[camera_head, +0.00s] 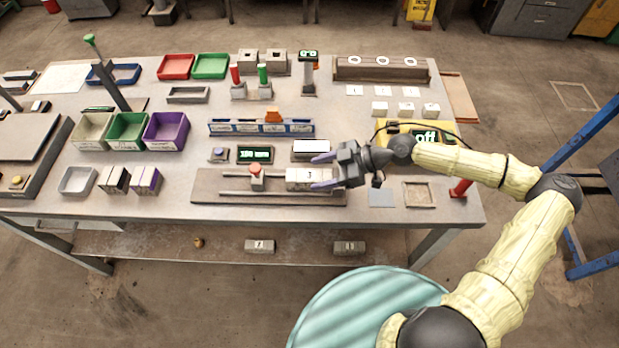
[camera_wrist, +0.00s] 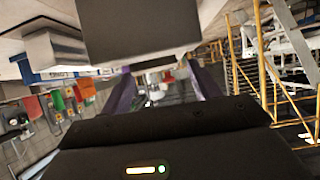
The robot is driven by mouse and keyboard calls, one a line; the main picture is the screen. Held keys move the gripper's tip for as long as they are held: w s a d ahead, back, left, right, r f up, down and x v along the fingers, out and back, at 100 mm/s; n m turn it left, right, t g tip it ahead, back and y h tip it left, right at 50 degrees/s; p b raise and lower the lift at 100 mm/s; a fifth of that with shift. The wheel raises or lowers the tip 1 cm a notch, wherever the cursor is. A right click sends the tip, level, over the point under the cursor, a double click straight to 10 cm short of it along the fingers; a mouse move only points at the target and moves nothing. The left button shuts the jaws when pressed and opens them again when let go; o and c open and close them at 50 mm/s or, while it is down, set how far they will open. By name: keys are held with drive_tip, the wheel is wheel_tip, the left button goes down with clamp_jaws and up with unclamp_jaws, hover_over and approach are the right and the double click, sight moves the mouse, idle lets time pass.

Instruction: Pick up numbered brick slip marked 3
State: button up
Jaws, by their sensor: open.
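My gripper (camera_head: 324,171) is open, its two purple fingers pointing left over the front of the bench. A pale grey brick (camera_head: 305,178) with a small dark mark, possibly a 3, lies on a brown board with rails; the fingertips overlap its right end in the head view. I cannot tell whether they touch it. In the wrist view the purple fingers (camera_wrist: 165,90) stand apart, and a large grey block (camera_wrist: 140,28) fills the top centre. Three small white blocks (camera_head: 404,108) with dark marks too small to read stand at the back right.
A red-knobbed stop (camera_head: 257,176) stands on the brown board (camera_head: 215,187) left of the brick. A small white-topped block (camera_head: 310,148) is just behind. A yellow unit (camera_head: 445,133) reading "off" is at the right. More bricks (camera_head: 260,246) lie on the lower shelf.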

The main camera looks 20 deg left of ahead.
sight(311, 175)
drive_tip(key=p+x, duration=0.1)
drive_tip(key=x, duration=0.2)
drive_tip(key=shift+a+f, duration=0.1)
drive_tip(key=shift+a, duration=0.25)
drive_tip(key=shift+s, duration=0.2)
drive_tip(key=shift+w, duration=0.1)
drive_tip(key=c, duration=1.2)
